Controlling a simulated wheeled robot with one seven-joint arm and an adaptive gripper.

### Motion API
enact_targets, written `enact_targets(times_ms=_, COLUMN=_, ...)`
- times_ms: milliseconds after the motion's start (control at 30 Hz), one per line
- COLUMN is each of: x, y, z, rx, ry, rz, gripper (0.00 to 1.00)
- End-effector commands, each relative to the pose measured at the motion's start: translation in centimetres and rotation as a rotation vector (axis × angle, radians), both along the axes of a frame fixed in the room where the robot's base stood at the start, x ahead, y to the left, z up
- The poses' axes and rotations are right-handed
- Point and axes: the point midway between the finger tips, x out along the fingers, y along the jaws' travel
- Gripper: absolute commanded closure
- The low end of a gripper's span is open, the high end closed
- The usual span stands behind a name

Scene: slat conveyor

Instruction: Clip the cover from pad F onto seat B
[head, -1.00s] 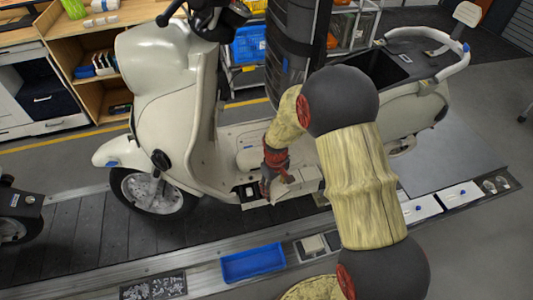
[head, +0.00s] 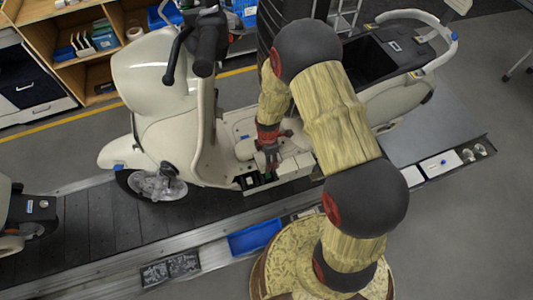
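The cream scooter (head: 160,135) stands on the slat conveyor. Along its near lower side is a row with small dark openings (head: 249,182) and a cream panel (head: 294,166) to their right. My gripper (head: 270,164) points down over this row, close to the openings and the panel's left end. It is small and partly blends with the parts below, so I cannot tell whether its fingers are open or hold a cover. White rectangular pads (head: 440,164) lie on the ledge at the right. No letters for pad F or seat B are legible.
A blue tray (head: 254,238) and a bin of small clear parts (head: 171,269) sit along the conveyor's near edge. The scooter's handlebar (head: 205,45) rises left of my arm. Another scooter's end (head: 25,215) shows at far left. Grey floor is open at lower right.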

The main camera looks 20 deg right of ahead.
Motion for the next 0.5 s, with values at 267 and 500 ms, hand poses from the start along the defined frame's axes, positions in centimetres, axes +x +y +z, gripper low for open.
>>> enact_targets(times_ms=267, x=-0.1, y=0.0, z=-1.7, rx=0.0, ry=0.002, rz=-0.001, gripper=0.81)
enact_targets(times_ms=500, x=-0.1, y=0.0, z=-3.5, rx=0.0, ry=0.003, rz=-0.002, gripper=0.81)
